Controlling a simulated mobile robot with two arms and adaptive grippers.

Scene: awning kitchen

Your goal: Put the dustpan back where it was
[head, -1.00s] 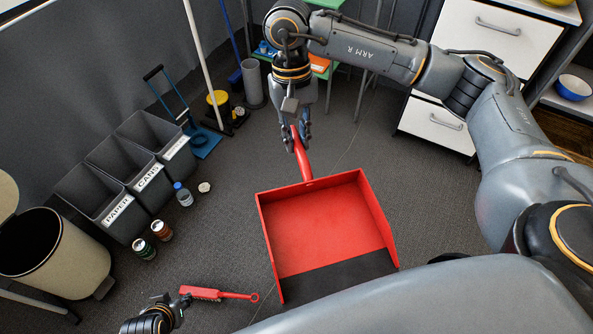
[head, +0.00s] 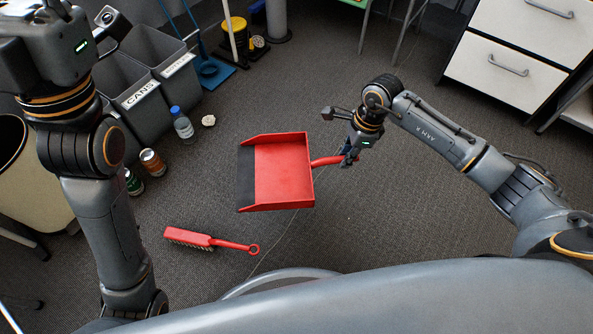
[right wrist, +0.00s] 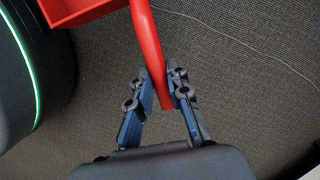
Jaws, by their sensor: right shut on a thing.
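The red dustpan (head: 284,172) with a dark front lip is in the middle of the head view, its handle to the right and its lip to the left. My right gripper (head: 348,158) is shut on the handle. In the right wrist view the fingers (right wrist: 168,90) close around the red handle (right wrist: 150,45) near its end; part of the pan shows at the top. I cannot tell how far the pan is above the floor. My left arm rises at the left; its gripper's fingers are out of the picture.
A red brush (head: 205,240) lies on the carpet. Bins (head: 150,95), a bottle (head: 182,125), cans (head: 152,162) and a round beige bin (head: 30,180) stand at the left. A blue upright pan (head: 212,72) is behind. White drawers (head: 500,65) are at the back right. Carpet right of the brush is clear.

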